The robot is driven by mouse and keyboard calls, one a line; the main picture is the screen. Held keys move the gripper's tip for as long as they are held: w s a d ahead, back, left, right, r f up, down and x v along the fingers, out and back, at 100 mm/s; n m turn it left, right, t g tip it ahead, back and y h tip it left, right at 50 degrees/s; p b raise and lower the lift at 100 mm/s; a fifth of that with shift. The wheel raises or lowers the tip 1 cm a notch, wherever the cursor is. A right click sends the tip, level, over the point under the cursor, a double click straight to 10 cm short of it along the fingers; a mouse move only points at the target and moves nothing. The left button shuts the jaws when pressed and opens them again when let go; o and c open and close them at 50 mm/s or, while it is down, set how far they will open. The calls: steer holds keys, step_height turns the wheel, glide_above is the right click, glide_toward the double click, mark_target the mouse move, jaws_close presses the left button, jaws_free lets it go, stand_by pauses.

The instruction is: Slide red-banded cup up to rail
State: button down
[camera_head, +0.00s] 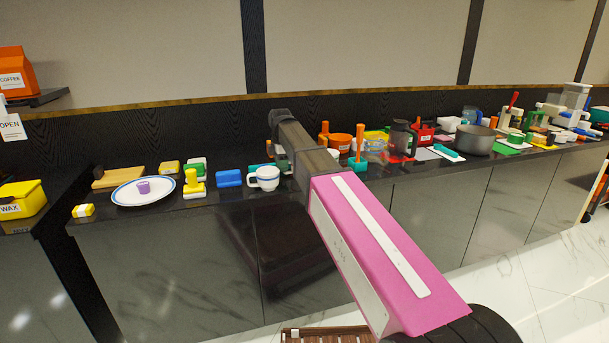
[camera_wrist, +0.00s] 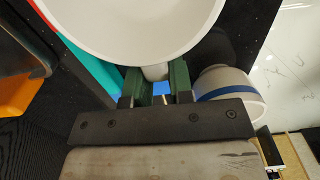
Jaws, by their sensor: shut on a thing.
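A large white round cup (camera_wrist: 130,25) fills the top of the wrist view, seen from above. My gripper (camera_wrist: 157,82) has its two green fingers shut on a white piece at the cup's near side, apparently its handle. No red band is clear on it from here. In the head view my arm hides the fingertips and most of what they hold; a bit of a white cup (camera_head: 333,154) shows just right of the arm. A wood-coloured strip (camera_head: 180,102) runs along the back of the counter; I cannot tell whether it is the rail.
A blue-banded white cup (camera_wrist: 228,92) stands close to the right of my fingers; the head view shows it left of my arm (camera_head: 265,178). A teal thing (camera_wrist: 92,70) and an orange thing (camera_wrist: 25,95) lie to the left in the wrist view. A plate (camera_head: 125,195) stands farther left.

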steer(key=shift+w+a, duration=0.25)
steer(key=shift+w, duration=0.35)
steer(key=shift+w+a, duration=0.25)
steer(key=shift+w, duration=0.35)
steer(key=c, duration=0.9)
jaws_free()
steer(key=shift+r, duration=0.15)
step_height(320, 180, up, 8)
steer(key=shift+f, duration=0.15)
